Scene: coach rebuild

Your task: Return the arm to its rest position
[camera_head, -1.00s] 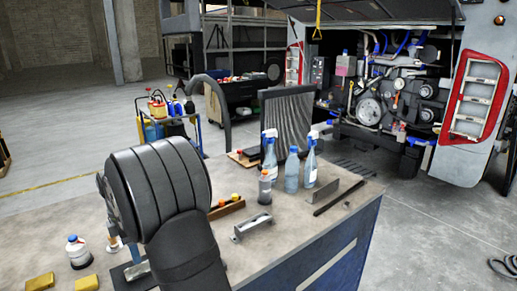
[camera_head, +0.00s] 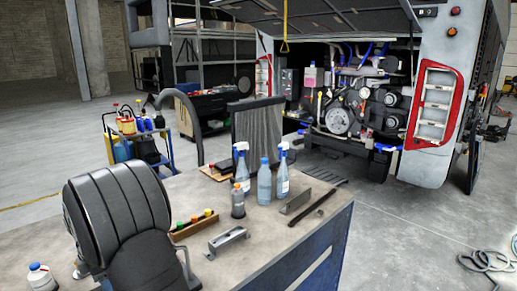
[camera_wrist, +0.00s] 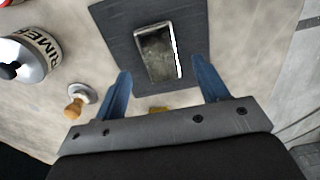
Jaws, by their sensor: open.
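My gripper (camera_wrist: 161,88) shows in the wrist view with its two blue fingers spread wide apart and nothing between them. It is above the workbench (camera_wrist: 100,35), facing a dark mat (camera_wrist: 124,48) with a grey metal block (camera_wrist: 157,52) on it. My arm's large black links show at the lower left of the head view and hide part of the bench. The gripper itself cannot be made out in the head view.
A white primer bottle (camera_wrist: 27,55) and a small wooden-handled tool (camera_wrist: 76,103) stand left of the gripper. Spray bottles (camera_head: 282,175), a metal bracket (camera_head: 229,241) and a wooden tray (camera_head: 194,227) occupy the bench (camera_head: 268,222). The open coach engine bay (camera_head: 350,100) is behind.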

